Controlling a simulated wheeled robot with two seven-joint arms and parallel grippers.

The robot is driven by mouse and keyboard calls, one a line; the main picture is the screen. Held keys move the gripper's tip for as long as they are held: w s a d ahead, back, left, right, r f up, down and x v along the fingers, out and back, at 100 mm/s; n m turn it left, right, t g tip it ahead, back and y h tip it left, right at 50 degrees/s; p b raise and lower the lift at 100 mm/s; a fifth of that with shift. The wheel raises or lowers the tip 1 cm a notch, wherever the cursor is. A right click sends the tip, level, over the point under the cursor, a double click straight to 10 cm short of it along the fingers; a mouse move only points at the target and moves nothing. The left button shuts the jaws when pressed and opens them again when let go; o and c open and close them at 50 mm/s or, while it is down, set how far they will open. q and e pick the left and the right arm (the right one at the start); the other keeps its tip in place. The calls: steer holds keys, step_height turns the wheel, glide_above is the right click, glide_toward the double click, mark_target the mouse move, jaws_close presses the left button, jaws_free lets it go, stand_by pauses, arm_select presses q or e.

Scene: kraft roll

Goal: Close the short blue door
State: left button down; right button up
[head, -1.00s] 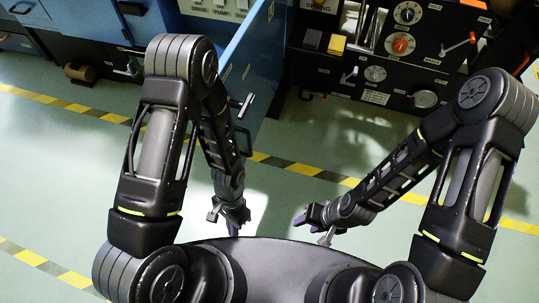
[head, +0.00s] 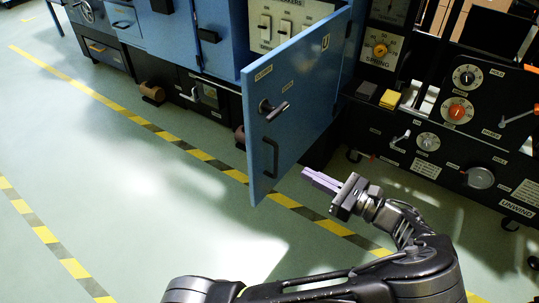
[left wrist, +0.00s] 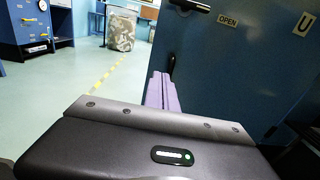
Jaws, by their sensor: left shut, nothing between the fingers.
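The blue door (head: 290,110) stands swung open from the blue cabinet in the head view. Its visible face carries a dark lever handle (head: 274,109), a black pull handle (head: 271,156) and small labels. The left wrist view shows the same door face (left wrist: 235,75) filling the right side, with "OPEN" and "U" labels. My left gripper (head: 320,180) is shut and empty, right of the door's lower part in the head view, its fingers pointing left. The fingers (left wrist: 162,92) show in front of the door in the left wrist view; contact cannot be told. My right gripper is out of view.
A breaker panel (head: 276,24) shows behind the door. A black control panel (head: 455,110) with knobs and levers stands to the right. Brown rolls (head: 152,91) sit low by the cabinets. The green floor (head: 130,190) with yellow-black tape is clear to the left.

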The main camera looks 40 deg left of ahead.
arm_select(q)
steer(key=b, duration=0.3)
glide_toward(257, 148)
steer(key=a, duration=0.5)
steer(key=shift+w+a+f, duration=0.1)
steer(key=shift+a+f, duration=0.1)
steer(key=shift+a+r, duration=0.1)
steer(key=shift+a, duration=0.6)
steer(key=shift+a, duration=0.1)
